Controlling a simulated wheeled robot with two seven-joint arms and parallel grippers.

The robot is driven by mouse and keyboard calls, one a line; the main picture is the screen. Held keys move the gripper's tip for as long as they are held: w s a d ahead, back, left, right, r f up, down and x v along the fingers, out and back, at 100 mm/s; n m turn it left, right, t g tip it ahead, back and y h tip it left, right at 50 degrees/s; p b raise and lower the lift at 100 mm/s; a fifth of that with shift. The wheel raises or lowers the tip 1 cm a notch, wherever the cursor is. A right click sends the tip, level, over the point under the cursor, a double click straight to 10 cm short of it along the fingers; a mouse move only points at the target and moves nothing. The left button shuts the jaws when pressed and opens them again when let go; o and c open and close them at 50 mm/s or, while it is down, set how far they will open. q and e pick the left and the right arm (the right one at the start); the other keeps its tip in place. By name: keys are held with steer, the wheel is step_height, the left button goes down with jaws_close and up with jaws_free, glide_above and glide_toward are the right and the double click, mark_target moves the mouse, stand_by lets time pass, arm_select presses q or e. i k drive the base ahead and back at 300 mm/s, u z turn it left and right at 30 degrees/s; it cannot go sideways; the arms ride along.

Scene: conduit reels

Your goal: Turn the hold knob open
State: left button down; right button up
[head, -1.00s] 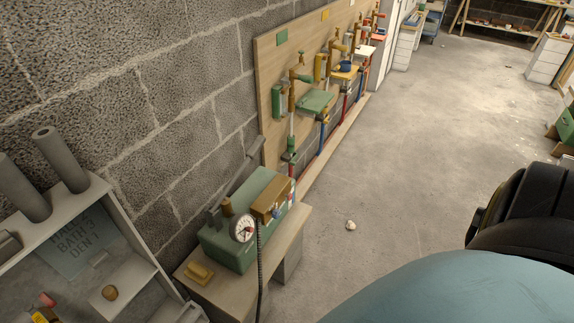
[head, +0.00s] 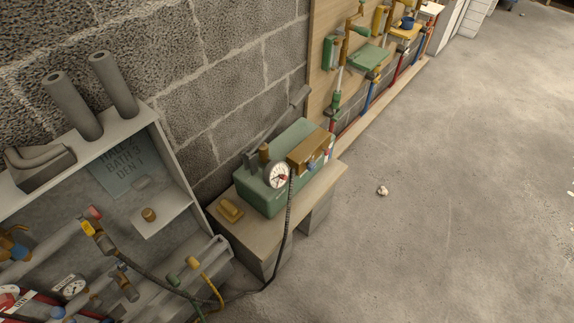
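A green box (head: 262,196) stands on a small wooden-topped bench against the block wall, with a round white gauge (head: 279,176) on its near face. A brown upright cylinder (head: 264,153) and a brown block (head: 308,149) sit on top of it. Small blue and red fittings show at its right end, partly hidden. I cannot tell which part is the hold knob, nor how it is turned. Neither of my grippers is in view.
A yellow block (head: 230,209) lies on the bench (head: 245,236). A dark hose (head: 288,222) runs from the gauge down to pipes and valves at lower left. A grey shelf unit (head: 165,145) stands left. The floor (head: 440,210) at right is mostly clear.

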mark_target(311, 166)
steer(key=u, duration=0.55)
steer(key=k, duration=1.2)
steer(key=z, duration=0.4)
steer(key=i, duration=1.6)
steer(key=u, duration=0.7)
